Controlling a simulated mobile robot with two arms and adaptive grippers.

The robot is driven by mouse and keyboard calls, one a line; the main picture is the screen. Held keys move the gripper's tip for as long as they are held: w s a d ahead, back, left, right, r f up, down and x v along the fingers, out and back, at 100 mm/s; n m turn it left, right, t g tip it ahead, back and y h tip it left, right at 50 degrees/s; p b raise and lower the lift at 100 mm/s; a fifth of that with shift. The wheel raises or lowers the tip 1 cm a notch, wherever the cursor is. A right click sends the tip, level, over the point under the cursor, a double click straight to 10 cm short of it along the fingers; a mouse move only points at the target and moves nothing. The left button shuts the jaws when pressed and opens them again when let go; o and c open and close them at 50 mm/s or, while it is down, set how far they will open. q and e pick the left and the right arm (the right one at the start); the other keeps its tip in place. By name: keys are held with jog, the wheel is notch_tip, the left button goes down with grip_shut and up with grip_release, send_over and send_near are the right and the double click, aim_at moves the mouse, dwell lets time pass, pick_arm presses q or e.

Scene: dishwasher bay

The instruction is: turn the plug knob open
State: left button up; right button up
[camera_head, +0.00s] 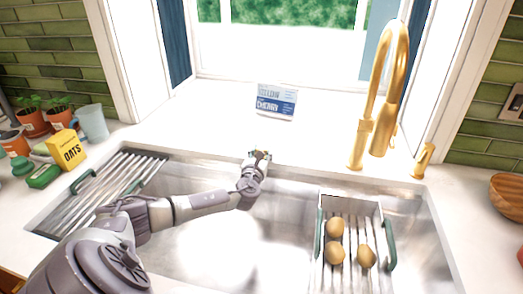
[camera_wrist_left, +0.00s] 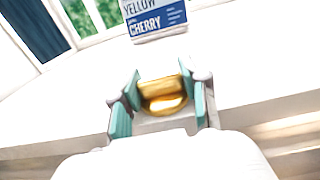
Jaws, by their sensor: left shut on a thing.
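The plug knob (camera_wrist_left: 163,95) is a shiny gold piece at the back rim of the sink, seen in the left wrist view between my fingers. My left gripper (camera_wrist_left: 160,103) has its teal finger pads on either side of the knob and is shut on it. In the head view my left gripper (camera_head: 259,157) reaches the sink's back edge, and the knob is mostly hidden there. The turn angle of the knob cannot be told. My right gripper is not in view.
The steel sink (camera_head: 290,205) lies below my left arm. A rack (camera_head: 322,225) with several round tan items stands at the right. A ribbed drainer (camera_head: 110,185) is at the left. A gold faucet (camera_head: 366,110) rises at the back right. A blue-white card (camera_head: 276,102) stands behind the knob.

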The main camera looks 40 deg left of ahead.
pick_arm(q)
jog(key=o, duration=1.2)
jog(key=shift+c, duration=0.2)
jog(key=shift+s, duration=0.1)
jog(key=v, duration=1.2)
jog(key=shift+r, duration=0.1)
